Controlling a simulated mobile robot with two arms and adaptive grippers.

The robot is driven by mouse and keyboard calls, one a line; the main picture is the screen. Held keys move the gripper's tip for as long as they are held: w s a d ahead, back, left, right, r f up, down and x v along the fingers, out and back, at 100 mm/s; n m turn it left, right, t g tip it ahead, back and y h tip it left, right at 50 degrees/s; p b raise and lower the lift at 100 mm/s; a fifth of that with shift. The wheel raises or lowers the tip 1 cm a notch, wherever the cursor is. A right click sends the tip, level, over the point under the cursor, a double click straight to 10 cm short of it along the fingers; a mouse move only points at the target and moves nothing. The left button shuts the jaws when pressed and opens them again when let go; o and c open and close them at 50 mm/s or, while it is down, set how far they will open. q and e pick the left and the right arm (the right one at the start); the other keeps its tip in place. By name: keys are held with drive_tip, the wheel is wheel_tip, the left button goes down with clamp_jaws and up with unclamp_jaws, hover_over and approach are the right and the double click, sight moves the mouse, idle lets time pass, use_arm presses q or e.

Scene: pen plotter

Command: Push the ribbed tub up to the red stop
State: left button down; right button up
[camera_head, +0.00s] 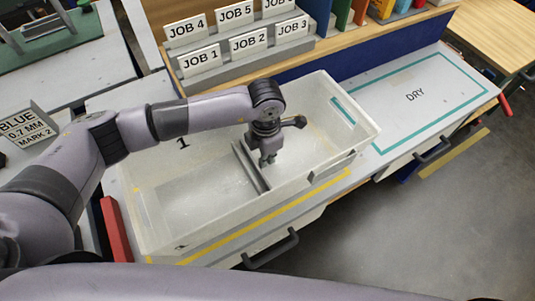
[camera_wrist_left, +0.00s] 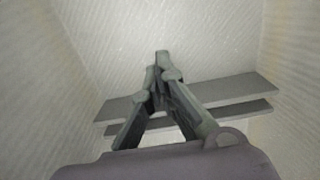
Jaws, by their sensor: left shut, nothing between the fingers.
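The ribbed tub (camera_head: 205,222) is a large, pale, see-through box on the bench in the head view. Two grey parallel bars (camera_head: 250,166) cross its inside; they also show in the left wrist view (camera_wrist_left: 236,88). The red stop (camera_head: 116,230) is a red bar at the tub's left end; I cannot tell whether they touch. My left gripper (camera_head: 267,161) points down into the tub, just right of the bars. In the left wrist view its closed fingertips (camera_wrist_left: 162,58) hold nothing, with ribbed walls around. I cannot tell whether they touch the bars. My right gripper is out of view.
A yellow line (camera_head: 270,215) runs along the tub's front. A teal-outlined DRY area (camera_head: 415,97) lies clear to the right. Job cards (camera_head: 248,42) stand on a grey rack behind. A BLUE 0.7 MM sign (camera_head: 24,127) is at left. Drawer handles (camera_head: 272,250) jut out in front.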

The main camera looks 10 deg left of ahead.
sight(233, 180)
use_arm(q)
drive_tip(key=s+a, duration=0.2)
drive_tip(key=s+a+b, duration=0.1)
drive_tip(key=s+a, duration=0.1)
drive_tip(key=a, duration=0.1)
drive_tip(key=s+a, duration=0.2)
drive_tip(key=a, duration=0.1)
drive_tip(key=shift+w, duration=0.1)
